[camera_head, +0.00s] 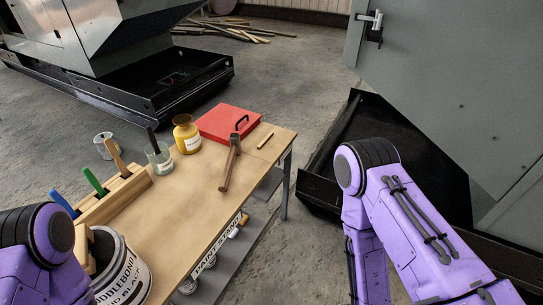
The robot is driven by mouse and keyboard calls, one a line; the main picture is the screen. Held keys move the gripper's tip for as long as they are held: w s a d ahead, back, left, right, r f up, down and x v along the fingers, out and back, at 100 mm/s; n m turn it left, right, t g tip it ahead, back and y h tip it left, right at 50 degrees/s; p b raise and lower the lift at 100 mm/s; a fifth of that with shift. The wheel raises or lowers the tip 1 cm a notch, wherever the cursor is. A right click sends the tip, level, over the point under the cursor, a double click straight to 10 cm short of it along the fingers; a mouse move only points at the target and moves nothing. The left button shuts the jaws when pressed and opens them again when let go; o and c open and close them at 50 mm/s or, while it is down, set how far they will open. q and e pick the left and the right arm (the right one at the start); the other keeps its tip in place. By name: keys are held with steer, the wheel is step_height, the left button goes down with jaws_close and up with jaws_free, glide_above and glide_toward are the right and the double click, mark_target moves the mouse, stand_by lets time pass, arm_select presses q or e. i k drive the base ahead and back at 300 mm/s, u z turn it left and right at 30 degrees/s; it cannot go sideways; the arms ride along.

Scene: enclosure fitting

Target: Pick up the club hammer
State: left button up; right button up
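The club hammer (229,168) lies on the wooden workbench (185,220), near its right edge. Its brown handle points toward the front, and its dark head is at the far end, close to the red case. My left arm (48,240) shows at the bottom left corner and my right arm (400,220) at the right, over the floor beside the bench. Neither gripper is in the picture. Nothing is seen touching the hammer.
A wooden rack (115,197) with several handled tools and a large paint bucket (122,268) stand left. Grey cabinet (455,90) stands right.

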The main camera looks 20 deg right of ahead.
mark_target(235, 141)
steer(key=z, duration=2.15)
steer(key=i, duration=1.55)
